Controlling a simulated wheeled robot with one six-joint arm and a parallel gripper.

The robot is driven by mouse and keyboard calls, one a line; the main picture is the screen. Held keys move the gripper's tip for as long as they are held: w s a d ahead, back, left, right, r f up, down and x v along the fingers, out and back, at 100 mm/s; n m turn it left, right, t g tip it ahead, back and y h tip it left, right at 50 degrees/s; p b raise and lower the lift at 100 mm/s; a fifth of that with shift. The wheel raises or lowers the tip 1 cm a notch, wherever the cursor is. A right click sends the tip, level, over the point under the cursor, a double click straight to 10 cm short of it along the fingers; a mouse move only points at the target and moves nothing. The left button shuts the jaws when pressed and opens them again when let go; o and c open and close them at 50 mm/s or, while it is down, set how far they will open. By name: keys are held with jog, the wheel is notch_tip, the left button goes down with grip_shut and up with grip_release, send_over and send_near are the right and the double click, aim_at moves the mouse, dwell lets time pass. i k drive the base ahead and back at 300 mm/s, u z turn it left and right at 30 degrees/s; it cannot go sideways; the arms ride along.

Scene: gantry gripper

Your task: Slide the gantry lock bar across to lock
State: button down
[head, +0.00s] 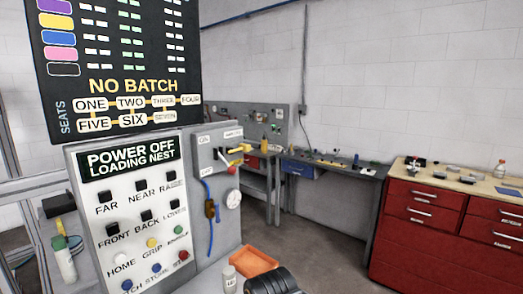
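A grey control box (215,225) stands left of centre. Its right-hand face carries a yellow bar or handle (238,149), which may be the gantry lock bar. Small white labels sit above and below it, too small to read surely. A red knob (232,170) lies just below the bar. I cannot tell which end of its travel the bar is at. My gripper is not in view. A dark rounded part at the bottom edge may belong to my arm.
The front panel (130,195) has several buttons and a sign reading "POWER OFF LOADING NEST". A blue cord and a white gauge (233,200) are below the bar. An orange tray (254,261) lies low by the box. Red drawers (420,240) stand right; open floor lies between.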

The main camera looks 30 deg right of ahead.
aim_at(246, 148)
jog(key=k, duration=0.7)
jog(key=z, duration=1.1)
jog(key=i, duration=1.5)
jog(key=u, duration=0.3)
